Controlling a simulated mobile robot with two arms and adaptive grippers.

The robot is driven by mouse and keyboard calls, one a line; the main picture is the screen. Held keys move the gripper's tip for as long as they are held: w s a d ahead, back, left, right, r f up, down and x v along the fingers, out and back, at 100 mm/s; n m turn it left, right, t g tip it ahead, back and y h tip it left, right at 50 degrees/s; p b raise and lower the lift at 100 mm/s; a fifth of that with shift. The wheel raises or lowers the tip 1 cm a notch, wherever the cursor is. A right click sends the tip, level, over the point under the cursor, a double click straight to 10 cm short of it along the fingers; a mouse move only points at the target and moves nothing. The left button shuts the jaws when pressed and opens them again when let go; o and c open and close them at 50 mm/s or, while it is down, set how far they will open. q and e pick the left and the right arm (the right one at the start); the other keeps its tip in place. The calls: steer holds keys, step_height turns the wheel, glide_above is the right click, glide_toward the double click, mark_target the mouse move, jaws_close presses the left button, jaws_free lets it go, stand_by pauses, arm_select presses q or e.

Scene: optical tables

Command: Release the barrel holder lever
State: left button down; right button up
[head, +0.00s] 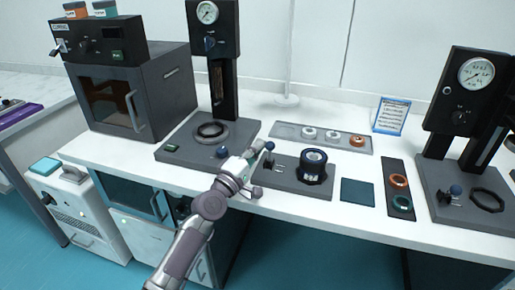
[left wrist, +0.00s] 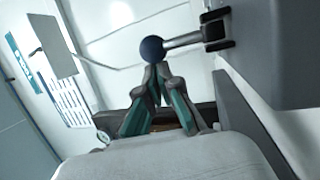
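The barrel holder is a dark grey base plate (head: 292,186) on the white bench. A dark barrel (head: 313,167) with a pale ring on top stands upright on it. The lever's dark blue ball knob (head: 270,146) is at the plate's back left. In the left wrist view, the knob (left wrist: 153,49) sits on a metal rod (left wrist: 183,40) running right to a dark bracket (left wrist: 215,32). My left gripper (head: 261,152) is at the knob. Its fingertips (left wrist: 156,69) are together just below the ball; I cannot tell whether they touch it. My right gripper is not in view.
A gauge press (head: 212,75) stands left of the holder, another (head: 465,100) at the right. Behind lies a grey tray (head: 288,133) with rings. A teal pad (head: 357,192) and a dark strip with two rings (head: 391,173) lie to the right.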

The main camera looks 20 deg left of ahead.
arm_select(q)
steer(key=shift+s+d+f, duration=0.15)
steer(key=shift+s+f, duration=0.1)
steer(key=shift+s, duration=0.3)
stand_by(1.9)
steer(key=shift+s, duration=0.2)
steer(key=v, duration=1.1)
steer(key=shift+s+a+r, duration=0.1)
steer(key=shift+s+a, duration=0.1)
steer(key=shift+a, duration=0.15)
